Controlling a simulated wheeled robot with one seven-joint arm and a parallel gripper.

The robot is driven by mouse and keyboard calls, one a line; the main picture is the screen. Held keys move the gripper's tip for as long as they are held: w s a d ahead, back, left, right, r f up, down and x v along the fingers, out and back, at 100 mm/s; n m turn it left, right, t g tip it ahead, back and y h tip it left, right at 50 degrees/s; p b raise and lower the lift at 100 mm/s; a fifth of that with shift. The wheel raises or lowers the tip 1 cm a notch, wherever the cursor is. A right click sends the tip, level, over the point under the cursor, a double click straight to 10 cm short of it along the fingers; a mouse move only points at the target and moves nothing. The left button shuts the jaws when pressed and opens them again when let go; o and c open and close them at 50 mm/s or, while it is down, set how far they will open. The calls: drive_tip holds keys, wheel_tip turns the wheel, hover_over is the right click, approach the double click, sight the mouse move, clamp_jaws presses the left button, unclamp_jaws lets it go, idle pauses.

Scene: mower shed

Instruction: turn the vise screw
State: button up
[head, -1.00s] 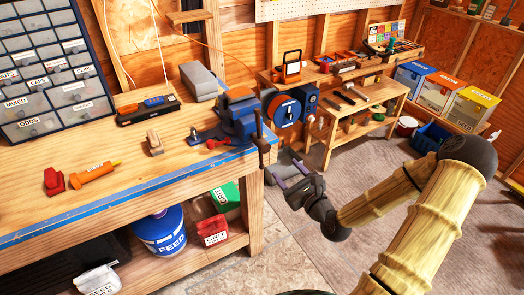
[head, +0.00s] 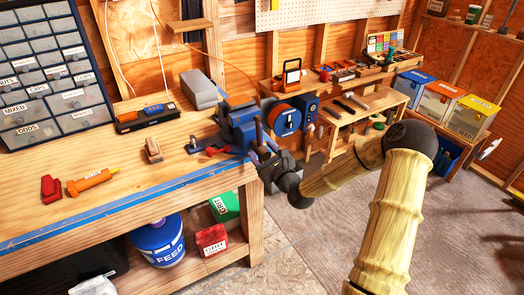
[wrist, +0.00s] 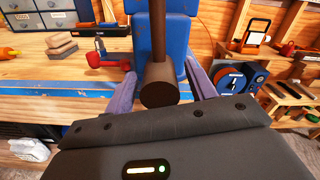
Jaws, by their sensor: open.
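The blue vise (head: 240,124) is fixed at the right front corner of the workbench (head: 120,200). Its dark handle bar (head: 258,131) hangs roughly upright at the front. In the wrist view the blue vise body (wrist: 178,45) stands behind the bar (wrist: 158,28), whose thick round lower end (wrist: 159,86) faces me. My gripper (wrist: 164,72) is open, with one purple-grey finger on each side of that end. Gaps show beside it, so it is not clasped. In the head view my gripper (head: 264,157) is just in front of the vise, its fingers largely hidden.
A red-handled tool (head: 215,151) and a wooden block (head: 153,150) lie left of the vise. A blue reel (head: 283,118) stands to its right, on or by the lower side bench (head: 355,110). A blue feed bucket (head: 158,240) is below the bench. The floor at right is mostly clear.

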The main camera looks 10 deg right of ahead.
drive_tip(key=shift+w+a, duration=0.1)
drive_tip(key=shift+w, duration=0.15)
drive_tip(key=c, duration=1)
